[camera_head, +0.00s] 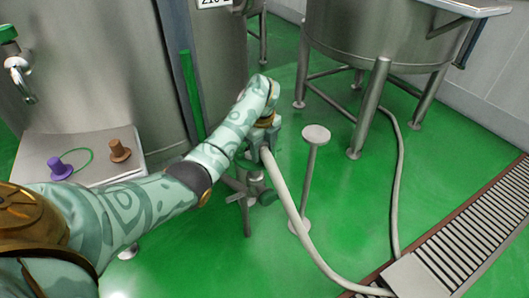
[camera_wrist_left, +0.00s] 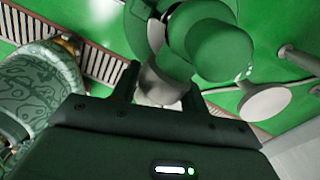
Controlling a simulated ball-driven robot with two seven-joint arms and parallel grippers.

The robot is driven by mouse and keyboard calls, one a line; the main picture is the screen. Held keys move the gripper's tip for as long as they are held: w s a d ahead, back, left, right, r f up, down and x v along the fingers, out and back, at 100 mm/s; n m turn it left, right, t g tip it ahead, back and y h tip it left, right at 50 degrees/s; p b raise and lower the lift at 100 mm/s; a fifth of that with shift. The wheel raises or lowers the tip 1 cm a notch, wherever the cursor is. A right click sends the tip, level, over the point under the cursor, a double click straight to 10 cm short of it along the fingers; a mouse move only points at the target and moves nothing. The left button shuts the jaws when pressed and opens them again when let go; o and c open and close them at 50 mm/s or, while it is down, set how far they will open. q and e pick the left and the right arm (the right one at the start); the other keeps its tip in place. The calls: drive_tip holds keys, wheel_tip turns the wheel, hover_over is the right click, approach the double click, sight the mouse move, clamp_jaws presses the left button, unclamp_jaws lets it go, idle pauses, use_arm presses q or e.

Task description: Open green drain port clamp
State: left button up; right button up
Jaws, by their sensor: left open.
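My left arm reaches across in the head view, and its left gripper (camera_head: 257,150) is low beside the tank, over a metal port fitting. A green knob (camera_head: 267,197) shows just below it. In the left wrist view the open left gripper (camera_wrist_left: 158,92) has one finger on each side of a pale metal part (camera_wrist_left: 163,88). A large green rounded clamp handle (camera_wrist_left: 212,48) is just beyond the fingers, towards the right. I cannot tell whether the fingers touch anything. The gripper hides part of the fitting in the head view. My right gripper is in neither view.
A pale hose (camera_head: 297,215) runs from near the gripper to a floor drain (camera_head: 470,235). A small round-topped metal stand (camera_head: 315,135) is close on the right. A legged steel tank (camera_head: 380,35) stands behind. Purple (camera_head: 60,168) and brown (camera_head: 119,151) knobs are on the left.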

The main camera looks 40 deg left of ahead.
use_arm(q)
clamp_jaws()
drive_tip(key=shift+r, duration=0.1)
